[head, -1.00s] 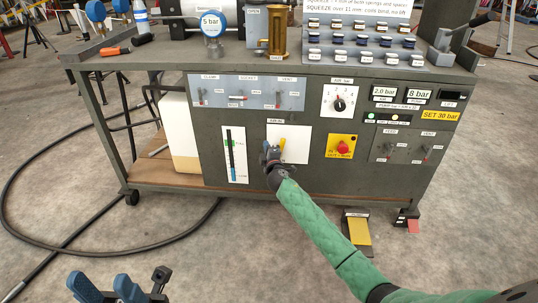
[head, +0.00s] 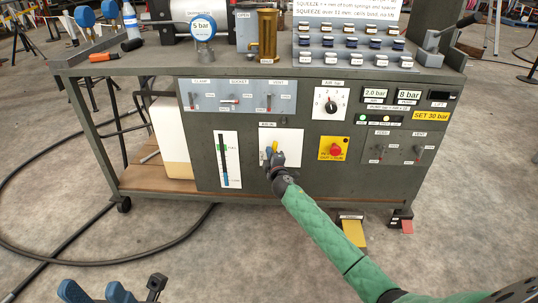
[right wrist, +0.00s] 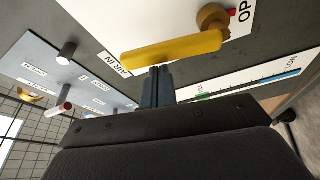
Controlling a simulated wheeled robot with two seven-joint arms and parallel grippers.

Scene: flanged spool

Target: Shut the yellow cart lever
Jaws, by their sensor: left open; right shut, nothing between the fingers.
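The yellow lever (right wrist: 172,48) is mounted on a brass pivot on a white plate labelled AIR IN and OP..., the rest cut off. In the head view the lever (head: 275,146) shows as a small yellow piece on the white plate (head: 293,139) of the cart's front panel. My right gripper (head: 272,156) is at the lever; in the right wrist view its shut fingers (right wrist: 157,74) have their tips just at the lever's lower edge. I cannot tell whether they touch it. The lever is not between the fingers. My left gripper (head: 92,292) is open and empty at the bottom left, away from the cart.
Right of the plate is a red knob on a yellow square (head: 335,149). Small switches (head: 232,97) sit above, and a level gauge (head: 229,160) to the left. A bench top with a gauge (head: 203,28) and brass cylinder (head: 263,34) overhangs the panel. A hose lies on the floor.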

